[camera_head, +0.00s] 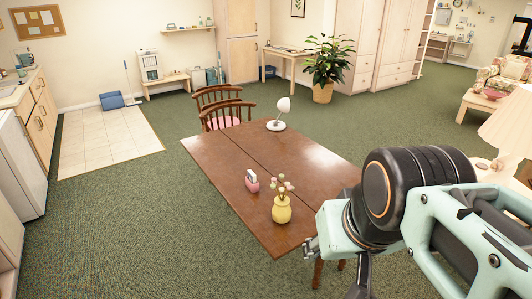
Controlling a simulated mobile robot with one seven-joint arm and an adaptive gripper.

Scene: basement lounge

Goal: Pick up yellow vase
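The yellow vase (282,210) stands upright on the near end of the brown wooden table (230,160), with several pale flowers in it. My arm comes in from the lower right. My gripper (312,248) is only partly visible at the table's near right edge, below and to the right of the vase and apart from it in the picture. Most of the gripper is hidden by the arm or cut off, so its opening does not show.
A small pink object (252,184) stands left of the vase. A white lamp (277,122) is at the table's far end, by wooden chairs (222,118). A lampshade (508,122) is at the right. The green carpet left of the table is clear.

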